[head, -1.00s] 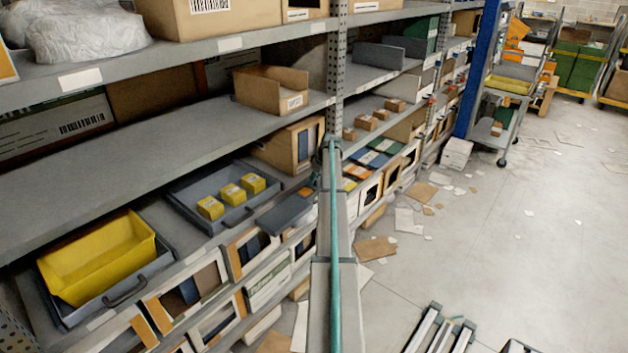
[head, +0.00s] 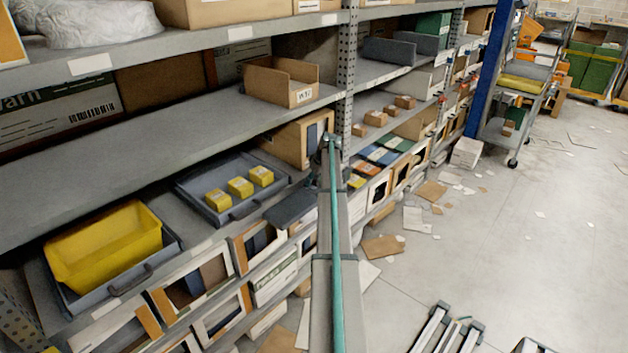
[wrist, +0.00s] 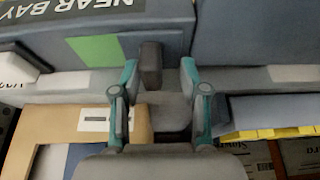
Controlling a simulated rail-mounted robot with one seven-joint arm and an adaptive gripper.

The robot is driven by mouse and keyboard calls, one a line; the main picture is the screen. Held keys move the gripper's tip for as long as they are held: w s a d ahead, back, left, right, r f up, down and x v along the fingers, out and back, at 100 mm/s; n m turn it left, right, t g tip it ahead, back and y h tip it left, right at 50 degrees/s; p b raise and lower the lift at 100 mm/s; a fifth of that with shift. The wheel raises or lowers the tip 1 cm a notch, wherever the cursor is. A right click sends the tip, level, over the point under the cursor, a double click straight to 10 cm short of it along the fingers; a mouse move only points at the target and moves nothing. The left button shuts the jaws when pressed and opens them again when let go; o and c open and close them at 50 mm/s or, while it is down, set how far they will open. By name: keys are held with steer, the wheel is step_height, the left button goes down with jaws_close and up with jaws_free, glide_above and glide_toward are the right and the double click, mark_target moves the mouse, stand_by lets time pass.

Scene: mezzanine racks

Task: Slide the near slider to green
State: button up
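In the wrist view a dark slider knob (wrist: 151,65) stands up from a blue-grey panel (wrist: 30,42) lettered "NEAR BAY". A green patch (wrist: 95,49) is on the panel just left of the knob. My gripper (wrist: 160,68) is open, with its two teal fingertips on either side of the knob. The knob is close to the left fingertip, with a wider gap to the right one; I cannot tell whether the left one touches. In the head view my arm hides the gripper, and I cannot make out the knob.
In the head view, a grey tray with yellow boxes (head: 240,187) and a yellow bin (head: 105,245) sit on the lower shelf, left of my arm. A rack post (head: 346,75) rises beside the arm. The floor (head: 540,230) at the right is mostly clear, with scattered paper.

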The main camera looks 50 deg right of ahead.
steer(key=shift+d, duration=0.15)
steer(key=shift+s+r, duration=0.2)
steer(key=shift+r, duration=0.25)
steer(key=v, duration=1.1)
